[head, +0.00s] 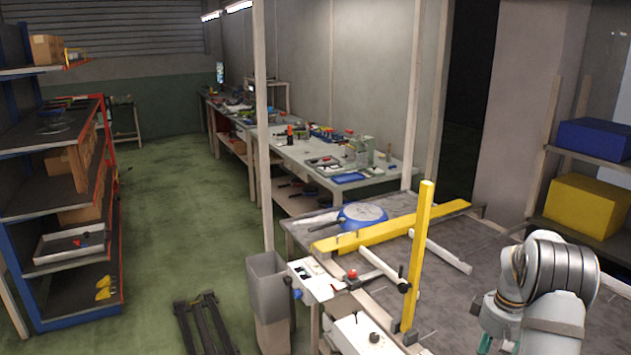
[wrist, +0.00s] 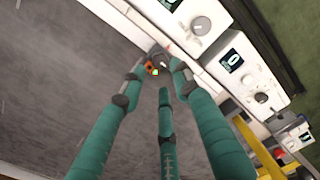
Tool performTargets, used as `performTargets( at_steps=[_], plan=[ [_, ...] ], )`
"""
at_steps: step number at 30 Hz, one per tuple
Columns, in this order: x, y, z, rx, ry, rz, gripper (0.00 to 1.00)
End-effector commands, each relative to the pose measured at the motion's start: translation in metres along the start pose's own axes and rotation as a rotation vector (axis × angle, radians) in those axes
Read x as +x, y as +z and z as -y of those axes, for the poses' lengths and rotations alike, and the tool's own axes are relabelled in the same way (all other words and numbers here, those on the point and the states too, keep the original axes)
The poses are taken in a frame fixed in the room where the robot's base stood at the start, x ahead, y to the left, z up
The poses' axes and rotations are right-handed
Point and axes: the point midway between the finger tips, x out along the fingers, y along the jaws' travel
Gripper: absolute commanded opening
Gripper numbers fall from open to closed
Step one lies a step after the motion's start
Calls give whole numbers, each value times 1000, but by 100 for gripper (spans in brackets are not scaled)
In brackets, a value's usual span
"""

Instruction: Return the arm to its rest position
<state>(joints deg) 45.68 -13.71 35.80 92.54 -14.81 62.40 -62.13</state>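My arm stands at the lower right of the head view, over the grey worktable (head: 470,262). Only a small teal part of my gripper shows there, at the bottom edge. In the wrist view my gripper (wrist: 160,80) has its teal fingers spread apart, with nothing clearly held between them. Beyond the fingertips is a small dark item with orange and green spots, too small to name. A blue round pan (head: 362,215) lies at the far left of the worktable, beside the yellow guide bar, well away from my arm.
A yellow bar (head: 390,228) crosses the table and a yellow post (head: 418,255) stands upright near its front. White control boxes (head: 315,280) line the front edge and show in the wrist view (wrist: 245,65). A grey bin (head: 268,300) stands beside the table. Shelves hold blue and yellow boxes at right.

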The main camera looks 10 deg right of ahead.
Motion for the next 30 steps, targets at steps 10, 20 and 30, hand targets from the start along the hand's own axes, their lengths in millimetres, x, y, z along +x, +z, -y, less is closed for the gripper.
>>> performTargets(
  at_steps=[10, 20, 30],
  plan=[
    [57, 1, 0, 0, -1, 2, 31],
    [64, 0, 0, 28, 1, -2, 31],
    [58, -1, -1, -1, 3, -2, 31]
  ],
)
